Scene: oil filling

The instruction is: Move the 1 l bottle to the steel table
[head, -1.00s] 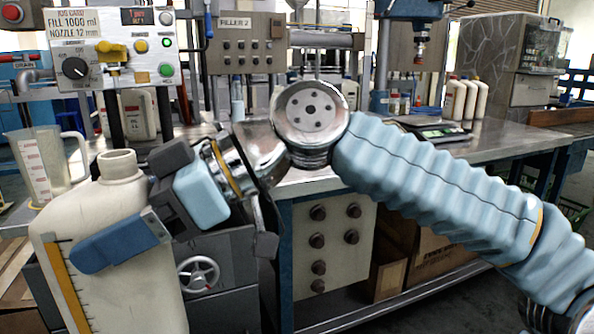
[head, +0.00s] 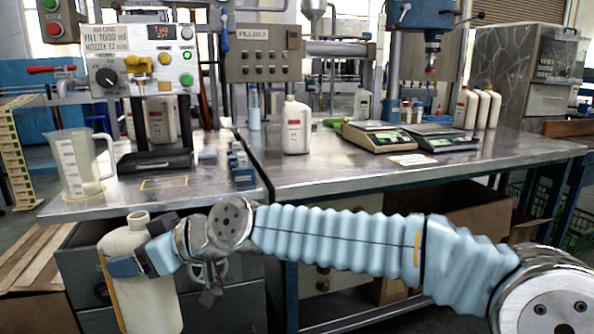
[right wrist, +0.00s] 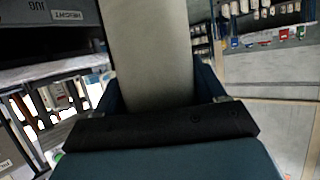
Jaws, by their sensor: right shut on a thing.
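The 1 l bottle (head: 150,300), cream with an orange strip down its side, is held at the lower left in the head view. My right gripper (head: 138,262) is shut on it below the neck. The bottle is about upright, in front of a grey drawer cabinet and below the tabletop level; its bottom is cut off. In the right wrist view the bottle (right wrist: 150,55) shows as a pale surface beyond the dark gripper (right wrist: 155,120). The steel table (head: 335,172) spans the middle and right. My left gripper is not in view.
A clear jug (head: 76,165) and filling machine (head: 145,65) are left. The table's front middle is bare.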

